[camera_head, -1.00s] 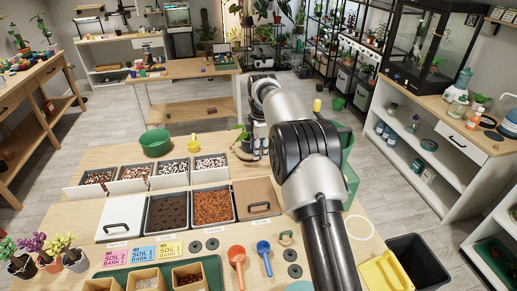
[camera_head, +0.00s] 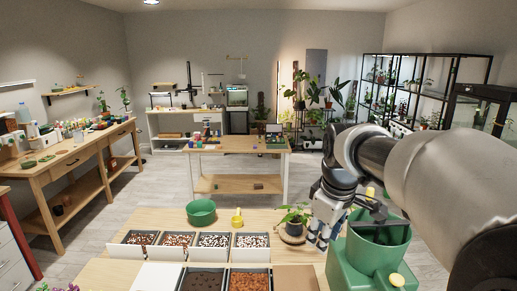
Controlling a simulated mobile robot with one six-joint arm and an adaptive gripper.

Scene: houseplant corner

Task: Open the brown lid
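The brown lid (camera_head: 294,279) lies flat at the bottom edge of the head view, right of the bin with orange-brown bark (camera_head: 249,281). Only its far part shows; its handle is out of the picture.
A white lid (camera_head: 158,276) and a dark soil bin (camera_head: 203,280) lie to the left. Several small bins with white fronts (camera_head: 170,252) stand behind. A green bowl (camera_head: 201,212) and yellow mug (camera_head: 237,219) sit farther back. Open floor lies beyond the table.

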